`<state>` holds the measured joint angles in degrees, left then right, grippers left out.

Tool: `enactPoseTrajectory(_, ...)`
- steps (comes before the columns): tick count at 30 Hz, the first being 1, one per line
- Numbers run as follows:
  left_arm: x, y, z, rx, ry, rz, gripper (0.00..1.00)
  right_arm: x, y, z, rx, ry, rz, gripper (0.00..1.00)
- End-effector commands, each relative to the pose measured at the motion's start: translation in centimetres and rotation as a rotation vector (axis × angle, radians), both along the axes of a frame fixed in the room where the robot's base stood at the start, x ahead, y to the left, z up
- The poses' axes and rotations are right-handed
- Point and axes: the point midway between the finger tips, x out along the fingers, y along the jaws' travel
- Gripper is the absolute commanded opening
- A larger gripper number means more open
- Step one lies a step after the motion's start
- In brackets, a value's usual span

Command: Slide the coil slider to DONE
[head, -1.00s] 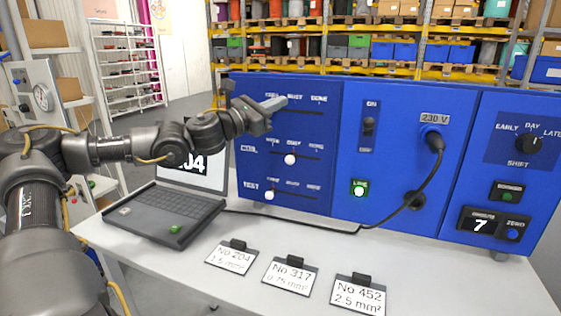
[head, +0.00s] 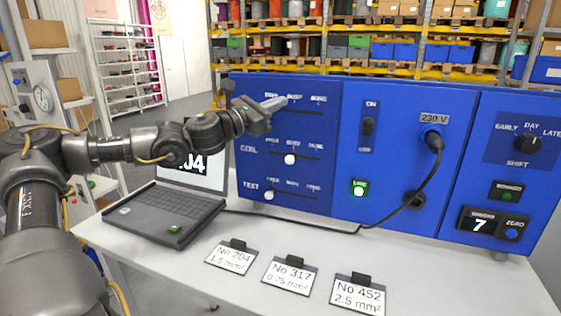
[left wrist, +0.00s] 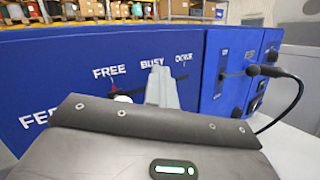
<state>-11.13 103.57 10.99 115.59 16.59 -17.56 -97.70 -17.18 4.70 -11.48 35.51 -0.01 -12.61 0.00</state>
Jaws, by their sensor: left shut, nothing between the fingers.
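The coil slider has a white knob (head: 290,159) in the middle row of the blue panel, about under BUSY; DONE is at the right end of its track. My left gripper (head: 274,103) is shut and empty. It is at the top row, the feed row, above and apart from the coil knob. In the left wrist view my shut fingers (left wrist: 160,88) stand in front of the feed track, near BUSY. The feed slider's white knob (left wrist: 122,97) shows just left of them, partly hidden by the gripper body. My right gripper is not in view.
The test slider's knob (head: 268,195) is at the left in the bottom row. A laptop (head: 160,212) stands left of the panel. A black cable (head: 424,183) hangs on the panel's right part. Several number cards (head: 289,275) lie on the table in front.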

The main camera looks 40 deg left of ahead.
Motion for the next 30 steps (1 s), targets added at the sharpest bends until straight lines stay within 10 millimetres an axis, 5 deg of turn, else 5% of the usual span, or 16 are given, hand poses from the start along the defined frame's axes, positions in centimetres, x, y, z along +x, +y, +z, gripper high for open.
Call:
enactPoseTrajectory(12,0.0,0.0,0.0,0.000,0.000,0.000,0.46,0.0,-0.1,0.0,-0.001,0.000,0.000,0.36)
enactPoseTrajectory(30,-1.5,1.0,0.0,-0.005,-0.006,0.014,0.46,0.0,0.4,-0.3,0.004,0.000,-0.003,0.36)
